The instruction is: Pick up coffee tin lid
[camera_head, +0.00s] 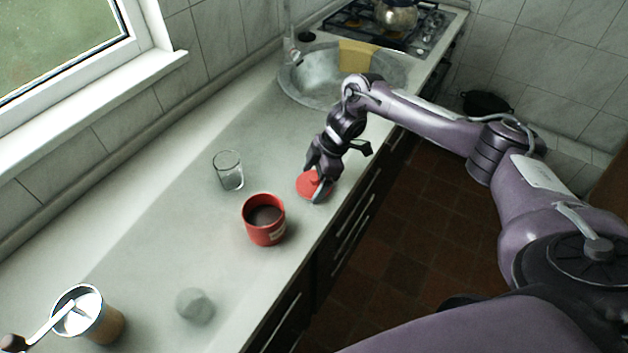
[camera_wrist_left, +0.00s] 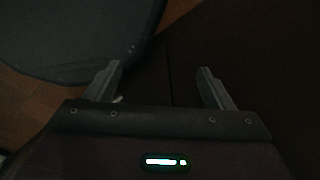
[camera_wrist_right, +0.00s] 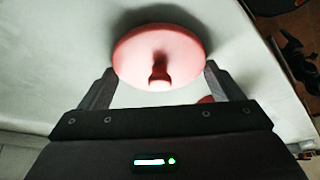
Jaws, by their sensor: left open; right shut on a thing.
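The coffee tin lid (camera_head: 309,184) is a round red disc with a knob, at the counter's front edge in the head view. In the right wrist view the lid (camera_wrist_right: 160,52) lies between the fingers of my right gripper (camera_wrist_right: 158,90), knob facing the camera. My right gripper (camera_head: 318,180) is shut on the lid; I cannot tell whether the lid touches the counter. The red coffee tin (camera_head: 264,230) stands open with dark contents, nearer than the lid. My left gripper (camera_wrist_left: 160,85) is open and empty in its wrist view; it is out of the head view.
A clear glass (camera_head: 228,171) stands left of the lid. A can with a brush or utensil (camera_head: 93,317) and a pale round object (camera_head: 194,306) are nearer on the counter (camera_head: 150,240). The sink (camera_head: 300,85) with a yellow cloth (camera_head: 357,55) and the stove (camera_head: 425,30) lie beyond.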

